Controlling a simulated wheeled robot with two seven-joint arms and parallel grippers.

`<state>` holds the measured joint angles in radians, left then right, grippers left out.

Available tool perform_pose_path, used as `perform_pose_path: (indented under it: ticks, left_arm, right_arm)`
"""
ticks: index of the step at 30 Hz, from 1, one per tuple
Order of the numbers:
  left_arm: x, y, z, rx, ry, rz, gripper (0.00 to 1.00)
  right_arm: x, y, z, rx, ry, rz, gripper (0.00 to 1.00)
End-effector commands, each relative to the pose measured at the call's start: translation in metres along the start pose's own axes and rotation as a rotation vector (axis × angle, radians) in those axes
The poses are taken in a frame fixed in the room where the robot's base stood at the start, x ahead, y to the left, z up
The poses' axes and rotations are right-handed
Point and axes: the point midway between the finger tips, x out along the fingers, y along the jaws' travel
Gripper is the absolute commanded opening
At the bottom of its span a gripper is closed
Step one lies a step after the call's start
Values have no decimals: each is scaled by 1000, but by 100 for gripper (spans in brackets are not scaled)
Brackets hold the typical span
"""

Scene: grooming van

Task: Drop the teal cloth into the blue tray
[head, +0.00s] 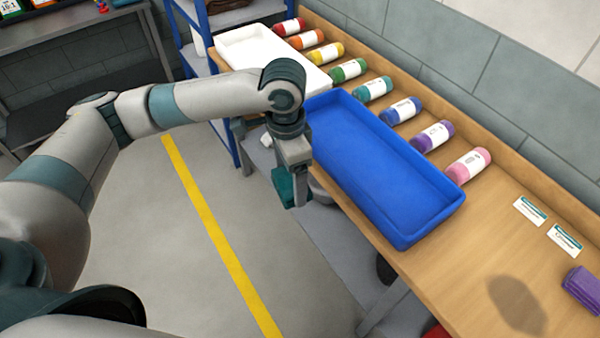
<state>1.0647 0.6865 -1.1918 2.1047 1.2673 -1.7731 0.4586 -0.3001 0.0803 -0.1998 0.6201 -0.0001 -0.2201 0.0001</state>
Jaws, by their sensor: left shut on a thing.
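The blue tray (385,180) lies on the wooden counter, and its visible inside is empty. My left gripper (291,190) points down, just left of the tray in the picture, over the counter's front edge or the floor. It is shut on the teal cloth (284,184), a small dark teal piece showing at its fingers. The gripper hides part of the cloth. The cloth appears outside the tray's rim; its exact height above the rim is hard to tell. My right gripper is not in view.
A white tray (262,58) stands beyond the blue one. Several coloured bottles, such as a pink one (468,166), line the counter's back. Two cards (530,210) and a purple folded cloth (582,288) lie at right. The counter (450,275) is bare near the blue tray's right end.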

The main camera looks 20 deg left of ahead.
Motion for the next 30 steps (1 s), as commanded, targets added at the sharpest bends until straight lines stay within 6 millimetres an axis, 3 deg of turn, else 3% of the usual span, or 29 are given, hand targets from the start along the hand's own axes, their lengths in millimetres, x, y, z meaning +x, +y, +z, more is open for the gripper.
perform_pose_path:
  ticks: [1,6,15,21,30]
  left_arm:
    - [4,0,5,-76,0,-3,56]
    - [4,2,21,-350,-3,-9,56]
    - [3,7,44,-739,-4,-21,56]
    - [2,8,51,-843,-3,-26,56]
    - [1,8,51,-854,-4,-26,56]
  right_arm:
    - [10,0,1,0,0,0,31]
    - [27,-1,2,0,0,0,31]
    - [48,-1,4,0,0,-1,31]
    - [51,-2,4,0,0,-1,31]
    - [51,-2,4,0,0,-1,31]
